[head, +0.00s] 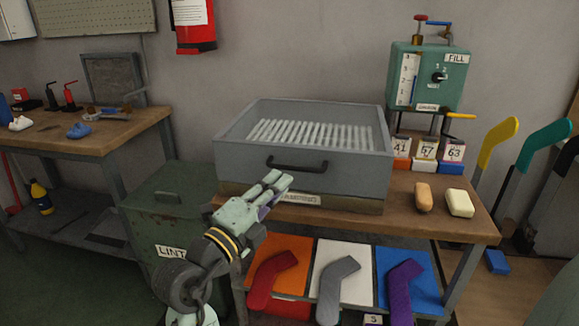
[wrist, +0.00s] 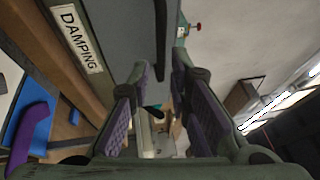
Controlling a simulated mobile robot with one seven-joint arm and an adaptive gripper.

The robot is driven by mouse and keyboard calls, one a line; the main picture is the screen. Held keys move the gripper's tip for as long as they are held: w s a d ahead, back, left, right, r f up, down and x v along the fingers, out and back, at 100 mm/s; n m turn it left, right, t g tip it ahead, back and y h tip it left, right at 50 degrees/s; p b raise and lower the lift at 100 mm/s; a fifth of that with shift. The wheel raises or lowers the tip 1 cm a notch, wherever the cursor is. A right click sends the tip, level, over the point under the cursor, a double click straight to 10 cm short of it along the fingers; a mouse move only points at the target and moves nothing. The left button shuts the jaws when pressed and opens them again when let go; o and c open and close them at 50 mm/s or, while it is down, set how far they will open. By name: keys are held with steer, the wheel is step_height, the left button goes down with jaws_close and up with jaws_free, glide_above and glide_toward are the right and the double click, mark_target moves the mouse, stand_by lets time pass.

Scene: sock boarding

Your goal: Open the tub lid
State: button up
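The tub (head: 350,179) is a grey box on the wooden bench. Its top shows pale ribbed slats (head: 310,134) inside a grey rim; I cannot tell whether a clear cover lies over them. A black bar handle (head: 297,165) is on its front. My gripper (head: 279,180) is in front of the tub, just below and left of the handle. In the wrist view my gripper (wrist: 158,75) is open, purple pads apart and nothing held. The dark handle (wrist: 160,45) shows between the fingertips there; I cannot tell how close it is. The DAMPING label (wrist: 77,38) is to the left.
A green fill tank (head: 430,80) and numbered cards (head: 426,149) stand at the right. A green LINT bin (head: 170,215) stands left of my arm.

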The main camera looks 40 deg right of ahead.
mark_target(295, 168)
steer(key=p+x, duration=0.1)
steer(key=x, duration=0.6)
steer(key=shift+w+p, duration=0.1)
steer(key=shift+p, duration=0.3)
steer(key=shift+c, duration=0.4)
jaws_close()
